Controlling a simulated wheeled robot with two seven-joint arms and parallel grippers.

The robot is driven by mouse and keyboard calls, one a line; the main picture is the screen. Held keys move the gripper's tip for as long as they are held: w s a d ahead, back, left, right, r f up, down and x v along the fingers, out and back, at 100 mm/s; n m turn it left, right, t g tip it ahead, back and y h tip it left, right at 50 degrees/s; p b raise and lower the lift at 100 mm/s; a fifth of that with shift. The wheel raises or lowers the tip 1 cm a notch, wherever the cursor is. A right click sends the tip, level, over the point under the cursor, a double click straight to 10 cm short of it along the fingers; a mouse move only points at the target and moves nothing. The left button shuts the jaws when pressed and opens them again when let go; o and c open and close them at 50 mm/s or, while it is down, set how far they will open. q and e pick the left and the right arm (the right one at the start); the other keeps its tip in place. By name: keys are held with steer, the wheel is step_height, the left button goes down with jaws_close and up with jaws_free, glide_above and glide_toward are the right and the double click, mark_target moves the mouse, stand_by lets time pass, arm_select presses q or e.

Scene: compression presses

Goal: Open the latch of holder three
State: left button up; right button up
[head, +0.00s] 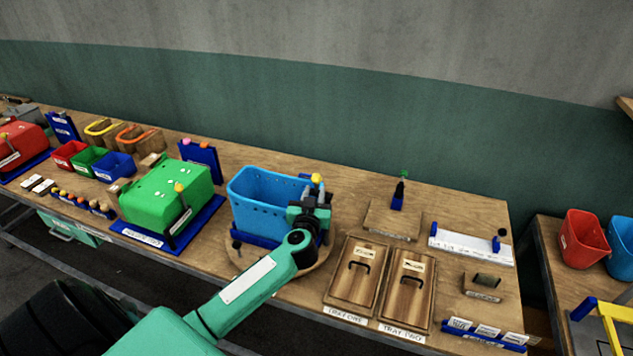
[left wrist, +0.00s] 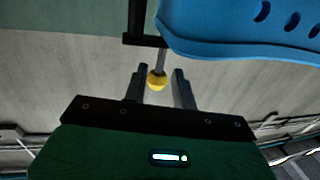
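A light-blue perforated bin (head: 262,196) sits in a dark blue holder (head: 258,240) on a round wooden base. I take this as holder three, though no label on it is readable. Its latch lever ends in a yellow ball knob (head: 317,179), at the bin's right side. My left gripper (head: 315,197) is at that side, in front of the bin. In the left wrist view the yellow knob (left wrist: 157,82) lies between my two open fingers (left wrist: 160,88), with a visible gap on each side. The bin's edge (left wrist: 235,40) is above them. My right gripper is not in view.
A green holder (head: 165,190) on a blue base stands to the left, with small red, green and blue bins beyond it. Two wooden tray lids (head: 358,272) with black handles lie right of the blue bin. A white rack (head: 470,247) stands farther right.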

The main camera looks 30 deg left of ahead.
mark_target(316, 186)
arm_select(q)
steer(key=shift+x, duration=2.2)
jaws_close()
